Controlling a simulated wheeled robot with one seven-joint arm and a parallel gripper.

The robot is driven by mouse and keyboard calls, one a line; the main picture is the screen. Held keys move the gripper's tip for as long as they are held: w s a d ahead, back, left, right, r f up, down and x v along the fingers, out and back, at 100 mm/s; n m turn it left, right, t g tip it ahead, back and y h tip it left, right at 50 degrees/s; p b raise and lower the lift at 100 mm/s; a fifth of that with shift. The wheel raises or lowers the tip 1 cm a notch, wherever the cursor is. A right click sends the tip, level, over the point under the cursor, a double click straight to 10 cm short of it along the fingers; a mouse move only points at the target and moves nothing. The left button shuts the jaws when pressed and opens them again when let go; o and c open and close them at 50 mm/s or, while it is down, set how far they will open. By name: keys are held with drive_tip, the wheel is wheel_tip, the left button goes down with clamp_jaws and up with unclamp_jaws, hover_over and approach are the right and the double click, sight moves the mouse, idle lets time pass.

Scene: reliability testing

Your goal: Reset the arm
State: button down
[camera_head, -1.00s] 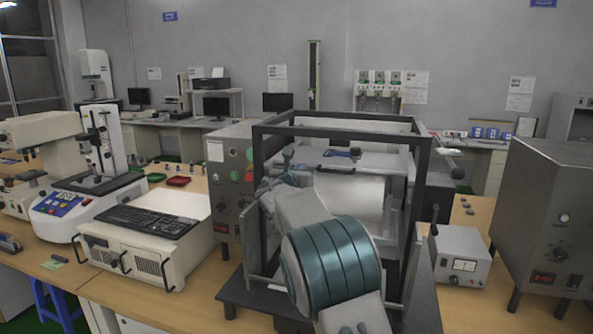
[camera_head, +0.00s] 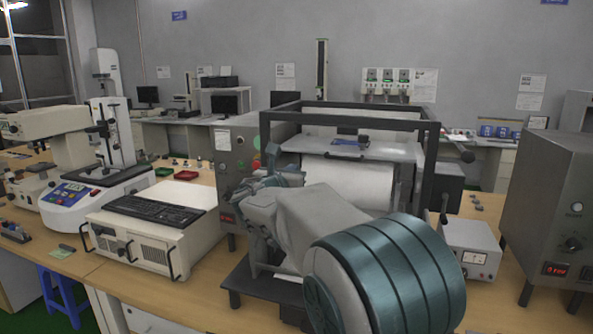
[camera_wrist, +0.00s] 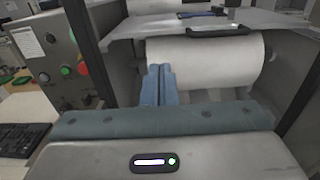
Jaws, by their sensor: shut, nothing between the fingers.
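My gripper's two blue-grey fingers (camera_wrist: 159,84) are shut together and empty in the wrist view. They point toward the white roller (camera_wrist: 205,62) of the framed test machine, and I cannot tell the exact gap between them. In the head view my gripper (camera_head: 268,182) is at the front left of the machine's dark frame (camera_head: 432,165), partly hidden by my own wrist. My arm is bent, with its large teal-banded joint low and close to the camera, covering the machine's lower right front.
A grey control box (camera_head: 238,150) with buttons stands left of the frame. Further left are a keyboard (camera_head: 155,209) on a white case and a white test instrument (camera_head: 95,190). A small meter box (camera_head: 470,248) and large grey cabinet (camera_head: 548,205) stand right.

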drive_tip(key=s+d+f+m+g, duration=0.1)
drive_tip(key=s+d+m, duration=0.1)
drive_tip(key=d+m, duration=0.1)
drive_tip(key=s+d+f+m+g+h, duration=0.1)
drive_tip(key=s+d+f+m+g, duration=0.1)
drive_tip(key=d, duration=0.3)
drive_tip(key=s+d+f+m+g, duration=0.1)
drive_tip(key=s+d+m+g, duration=0.1)
drive_tip(key=s+d+m, duration=0.1)
drive_tip(key=shift+s+d+f+m+p, duration=0.4)
drive_tip(key=shift+s+m, duration=0.1)
drive_tip(key=shift+s, duration=0.15)
drive_tip(key=s+d+f+m+g, duration=0.55)
drive_tip(key=s+m, duration=0.25)
drive_tip(key=s, duration=0.3)
drive_tip(key=s+a+f+m+g+y, duration=0.1)
drive_tip(key=s+f+m, duration=0.4)
drive_tip(key=s, duration=0.5)
drive_tip(key=s+a+f+m+g+y+p, duration=0.1)
drive_tip(key=s+f+m+y, duration=0.4)
drive_tip(key=s+m, duration=0.5)
drive_tip(key=shift+s+a+g+y, duration=0.4)
drive_tip(key=shift+a+g+y, duration=0.35)
drive_tip(key=shift+a, duration=0.15)
drive_tip(key=shift+f, duration=0.1)
